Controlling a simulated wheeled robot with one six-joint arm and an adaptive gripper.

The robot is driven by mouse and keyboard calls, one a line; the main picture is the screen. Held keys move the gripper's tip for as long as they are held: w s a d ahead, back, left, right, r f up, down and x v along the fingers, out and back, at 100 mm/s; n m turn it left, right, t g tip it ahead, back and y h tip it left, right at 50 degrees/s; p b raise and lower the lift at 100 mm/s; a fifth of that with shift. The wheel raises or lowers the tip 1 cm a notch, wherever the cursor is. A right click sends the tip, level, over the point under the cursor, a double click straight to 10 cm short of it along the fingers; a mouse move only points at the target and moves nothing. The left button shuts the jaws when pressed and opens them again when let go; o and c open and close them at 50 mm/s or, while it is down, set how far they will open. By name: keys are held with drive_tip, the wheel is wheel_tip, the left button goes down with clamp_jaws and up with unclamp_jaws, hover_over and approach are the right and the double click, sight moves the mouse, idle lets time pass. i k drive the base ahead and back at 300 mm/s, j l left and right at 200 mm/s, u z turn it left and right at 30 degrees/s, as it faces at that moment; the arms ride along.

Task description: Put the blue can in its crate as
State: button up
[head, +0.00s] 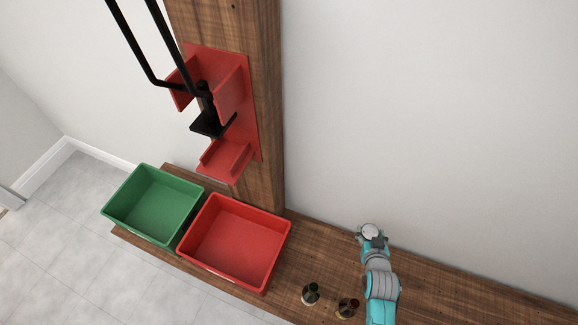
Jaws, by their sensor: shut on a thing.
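No blue can shows plainly in the head view. My gripper (377,241) is at the end of my teal and grey arm, over the wooden bench near the wall, right of the crates. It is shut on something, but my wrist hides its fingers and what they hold. A green crate (119,220) stands at the left end of the bench. A red crate (222,279) stands right beside it. Both are open at the top and look empty. No can mark is readable on either crate.
Two small dark cans (311,293) (347,308) stand on the wooden bench (445,290), between the red crate and my arm. A red wall-mounted can crusher (252,112) with a long black handle (137,52) is on a wooden post (268,170) behind the crates.

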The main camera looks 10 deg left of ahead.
sight(159, 205)
drive_tip(key=j+u, duration=0.2)
drive_tip(key=j, duration=0.15)
drive_tip(key=i+j+u, duration=0.2)
drive_tip(key=j+u, duration=0.2)
drive_tip(key=j, duration=0.25)
drive_tip(key=i+j+u, duration=0.55)
drive_tip(key=k+l, duration=0.1)
